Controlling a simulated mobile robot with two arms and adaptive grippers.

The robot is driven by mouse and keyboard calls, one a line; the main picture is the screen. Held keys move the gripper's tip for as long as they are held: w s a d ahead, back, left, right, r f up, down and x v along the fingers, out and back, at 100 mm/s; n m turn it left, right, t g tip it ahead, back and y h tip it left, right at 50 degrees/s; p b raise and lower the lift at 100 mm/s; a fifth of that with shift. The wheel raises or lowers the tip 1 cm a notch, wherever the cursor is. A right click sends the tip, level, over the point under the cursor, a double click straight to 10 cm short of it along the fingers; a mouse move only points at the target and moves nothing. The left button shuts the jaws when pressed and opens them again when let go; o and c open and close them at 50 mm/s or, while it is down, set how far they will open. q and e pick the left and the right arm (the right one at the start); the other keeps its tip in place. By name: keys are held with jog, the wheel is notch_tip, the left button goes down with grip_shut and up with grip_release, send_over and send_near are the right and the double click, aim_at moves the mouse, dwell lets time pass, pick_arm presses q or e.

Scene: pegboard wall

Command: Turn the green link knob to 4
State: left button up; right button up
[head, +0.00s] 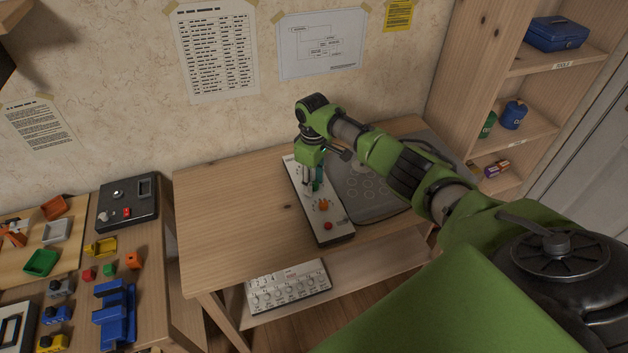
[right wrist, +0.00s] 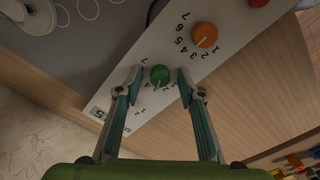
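The green knob (right wrist: 159,75) sits on a white panel (right wrist: 225,45) with printed numbers around it. In the right wrist view it lies between the two fingertips of my right gripper (right wrist: 158,78), which is open, with a gap on each side of the knob. The knob's pointer is too small to read surely. In the head view my right gripper (head: 313,185) is over the far half of the panel (head: 337,233) and hides most of the green knob. My left gripper is not in view.
An orange knob (right wrist: 204,35) with numbers and a red button (head: 328,226) are on the same panel. A grey plate (head: 365,195) lies right of the panel. A white board with several dials (head: 288,287) is on the lower shelf. The table's left part (head: 225,215) is clear.

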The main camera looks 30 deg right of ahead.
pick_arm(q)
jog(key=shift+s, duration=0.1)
pick_arm(e)
grip_shut()
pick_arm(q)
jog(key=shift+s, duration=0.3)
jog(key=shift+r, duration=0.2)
pick_arm(e)
jog(key=shift+r, duration=0.1)
jog(key=shift+m+p, duration=1.15)
jog(key=shift+m, duration=0.15)
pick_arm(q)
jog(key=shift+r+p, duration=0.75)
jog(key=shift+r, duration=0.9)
pick_arm(e)
jog(key=shift+m, duration=1.5)
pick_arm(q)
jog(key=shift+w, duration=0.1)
pick_arm(e)
grip_release()
